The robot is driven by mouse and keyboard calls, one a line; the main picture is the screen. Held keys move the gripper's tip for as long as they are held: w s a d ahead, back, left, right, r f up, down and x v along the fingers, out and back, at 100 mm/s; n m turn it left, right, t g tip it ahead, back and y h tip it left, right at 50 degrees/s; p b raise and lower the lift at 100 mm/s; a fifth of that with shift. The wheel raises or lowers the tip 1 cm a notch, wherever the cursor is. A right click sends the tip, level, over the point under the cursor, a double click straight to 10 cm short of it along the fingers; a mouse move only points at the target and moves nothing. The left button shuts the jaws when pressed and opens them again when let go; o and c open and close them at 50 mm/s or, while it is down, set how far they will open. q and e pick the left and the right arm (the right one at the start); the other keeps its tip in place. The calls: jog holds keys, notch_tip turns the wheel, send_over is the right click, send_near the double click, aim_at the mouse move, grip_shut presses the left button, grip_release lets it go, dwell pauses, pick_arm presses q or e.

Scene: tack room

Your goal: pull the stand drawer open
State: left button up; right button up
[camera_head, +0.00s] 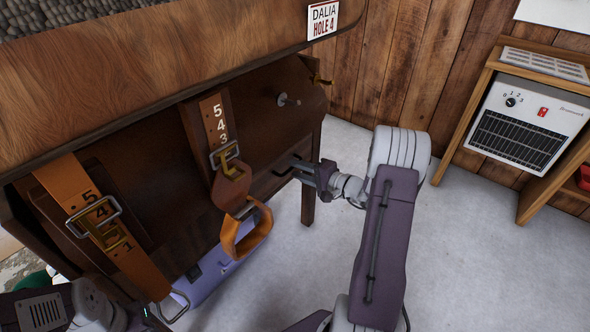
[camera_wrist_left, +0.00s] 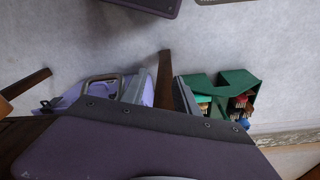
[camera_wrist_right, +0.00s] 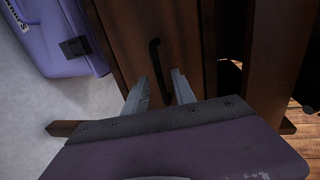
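The wooden stand (camera_head: 180,140) fills the left of the head view. Its drawer handle is a dark bar, seen edge-on in the head view beside my right gripper (camera_head: 312,172). In the right wrist view the black handle (camera_wrist_right: 154,58) is on the brown drawer front (camera_wrist_right: 130,30). My right gripper's fingers (camera_wrist_right: 161,92) are apart, one on each side of the handle's near end; I cannot tell whether they touch it. No gap shows around the drawer front. My left gripper (camera_wrist_left: 159,92) is open over the floor, with a wooden leg showing between its fingers.
Leather straps with buckles and a stirrup (camera_head: 245,230) hang on the stand's front. A purple case (camera_head: 205,275) lies below. A green box (camera_wrist_left: 235,90) shows in the left wrist view. A heater (camera_head: 525,115) stands at the right. The floor by my right arm is clear.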

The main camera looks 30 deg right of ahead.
jog(key=shift+w+a+f, duration=0.15)
jog(key=shift+w+a, duration=0.1)
jog(key=shift+w, duration=0.4)
grip_shut()
dwell(0.9)
